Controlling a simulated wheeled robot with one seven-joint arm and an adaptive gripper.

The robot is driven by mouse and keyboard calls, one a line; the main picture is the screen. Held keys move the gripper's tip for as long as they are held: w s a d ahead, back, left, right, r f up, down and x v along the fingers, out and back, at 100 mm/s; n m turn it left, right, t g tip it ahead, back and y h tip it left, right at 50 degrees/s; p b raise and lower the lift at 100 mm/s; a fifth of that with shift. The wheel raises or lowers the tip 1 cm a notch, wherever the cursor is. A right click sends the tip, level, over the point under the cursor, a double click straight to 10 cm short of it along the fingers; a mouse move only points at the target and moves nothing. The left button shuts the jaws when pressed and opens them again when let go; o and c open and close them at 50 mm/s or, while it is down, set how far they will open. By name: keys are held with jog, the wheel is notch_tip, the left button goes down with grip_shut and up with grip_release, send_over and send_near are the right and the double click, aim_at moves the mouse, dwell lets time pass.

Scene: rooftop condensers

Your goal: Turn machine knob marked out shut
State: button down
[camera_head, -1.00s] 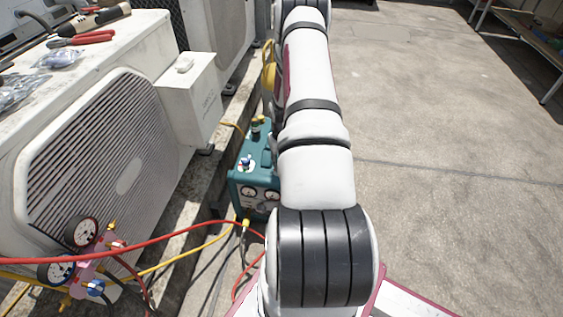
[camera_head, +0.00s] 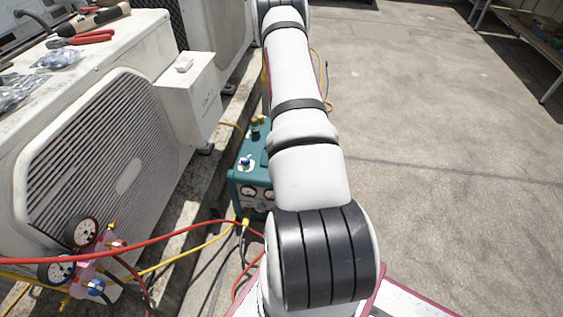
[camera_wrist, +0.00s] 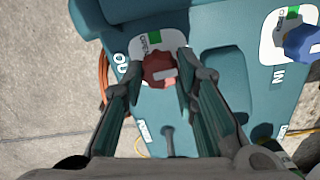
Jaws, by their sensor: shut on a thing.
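The teal machine (camera_head: 247,184) stands on the ground beside the condensers, partly behind my arm. In the wrist view its top fills much of the picture (camera_wrist: 222,75). The red knob (camera_wrist: 158,66) sits by the OUT marking (camera_wrist: 121,58), on a white plate with a green patch. A pale bar on the knob points right. My gripper (camera_wrist: 161,70) has a finger on either side of the red knob and is shut on it. The blue knob (camera_wrist: 301,44) is by the IN marking, to the right; it also shows in the head view (camera_head: 245,162). My arm hides the red knob in the head view.
A white condenser (camera_head: 105,150) stands at left with tools on top. A pink gauge manifold (camera_head: 95,255) hangs low left. Red hose (camera_head: 160,235) and yellow hose (camera_head: 185,255) run to the machine's front. Open concrete lies right.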

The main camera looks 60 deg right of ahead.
dwell(0.4)
jog(key=c, duration=1.3)
grip_release()
notch_tip(320, 180, up, 12)
